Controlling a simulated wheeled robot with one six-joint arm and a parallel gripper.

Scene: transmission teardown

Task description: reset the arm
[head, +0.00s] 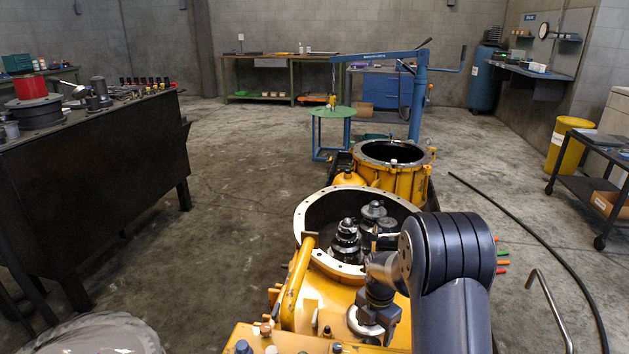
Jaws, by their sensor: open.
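My arm comes in from the bottom right of the head view, bent at a dark ribbed joint, with its wrist turned down over the near yellow transmission housing (297,285). My gripper (374,318) is at the end of this wrist, low over the front of the housing near a pale round part. It is open, and I see nothing held in it. The fingertips are small and partly hidden, so I cannot tell whether they touch anything. The housing's round mouth is open, and dark gear shafts (346,240) stand upright inside it.
A second yellow housing (408,182) stands behind the first, near a blue hoist (418,95) and a round green table (333,112). A dark workbench (90,150) with parts is at the left. A black cart (585,170) is at the right. Open floor lies left of the housings.

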